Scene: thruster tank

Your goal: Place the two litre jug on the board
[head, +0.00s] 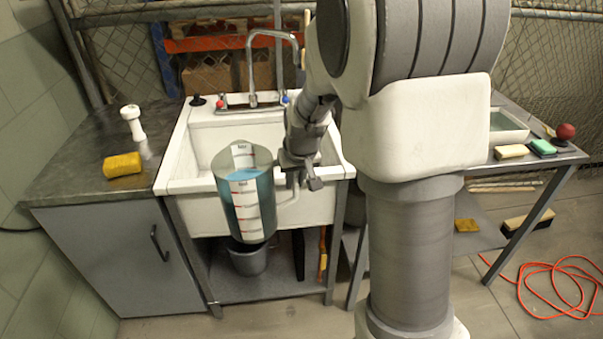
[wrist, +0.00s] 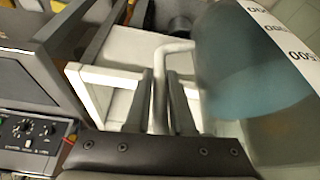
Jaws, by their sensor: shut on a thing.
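The two litre jug (head: 240,193) is clear, with a white measuring scale and blue liquid in it. It hangs upright in front of the sink, clear of the floor. My gripper (head: 290,178) is at its right side, shut on the handle. In the wrist view the fingers (wrist: 161,105) close around the pale bent handle (wrist: 160,75), and the jug body (wrist: 245,75) fills the right. I cannot tell for sure which surface is the board; a dark worktop (head: 85,150) lies left of the sink.
The white sink (head: 185,180) with a tap (head: 252,60) is behind the jug. A yellow sponge (head: 122,165) and a white handled object (head: 132,122) stand on the worktop. A grey bucket (head: 247,260) is below. An orange cable (head: 550,275) lies on the floor at right.

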